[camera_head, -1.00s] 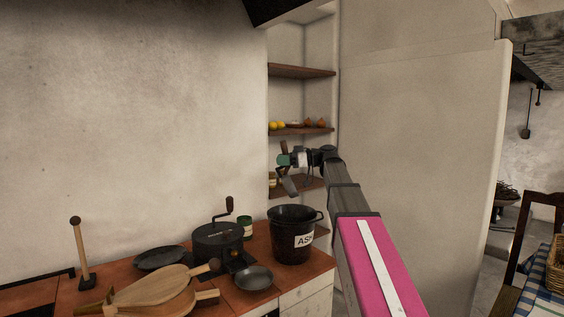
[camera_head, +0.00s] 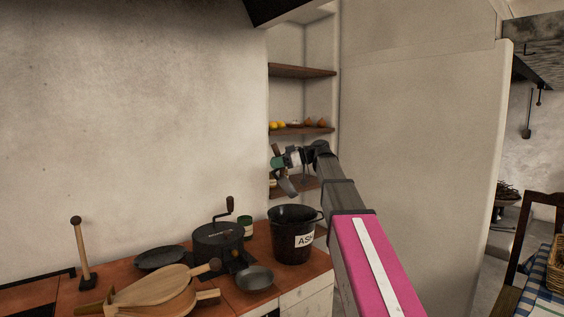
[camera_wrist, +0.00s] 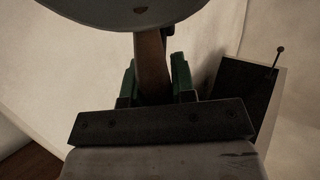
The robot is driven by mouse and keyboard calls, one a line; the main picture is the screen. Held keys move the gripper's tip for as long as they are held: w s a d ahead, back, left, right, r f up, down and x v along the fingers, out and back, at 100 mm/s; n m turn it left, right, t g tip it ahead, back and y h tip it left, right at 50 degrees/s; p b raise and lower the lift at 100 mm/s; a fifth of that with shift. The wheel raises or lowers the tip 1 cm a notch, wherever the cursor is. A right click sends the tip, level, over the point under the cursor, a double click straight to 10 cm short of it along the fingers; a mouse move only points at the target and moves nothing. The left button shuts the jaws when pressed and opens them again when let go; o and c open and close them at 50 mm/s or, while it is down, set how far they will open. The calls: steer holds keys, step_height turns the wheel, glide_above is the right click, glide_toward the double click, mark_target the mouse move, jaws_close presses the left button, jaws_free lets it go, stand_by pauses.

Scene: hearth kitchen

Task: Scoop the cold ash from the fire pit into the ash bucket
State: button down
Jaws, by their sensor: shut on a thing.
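The black ash bucket (camera_head: 291,246), with a white label starting "AS", stands upright on the right end of the red-brown counter. My gripper (camera_head: 277,160) is above the bucket and slightly left of its middle in the head view. In the wrist view my gripper (camera_wrist: 156,80) has its green fingers shut on a wooden handle (camera_wrist: 150,55). The handle leads to a rounded grey metal head (camera_wrist: 150,10), likely the scoop, cut off by the top edge. Whether ash lies in it cannot be told. The fire pit is not clearly visible.
Alcove shelves (camera_head: 303,131) stand behind my gripper.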

steer(key=a+h, duration=0.7)
steer(key=h, duration=0.3)
steer(key=shift+n, duration=0.4)
steer(key=shift+s+f+h, duration=0.1)
steer(key=shift+h, duration=0.2)
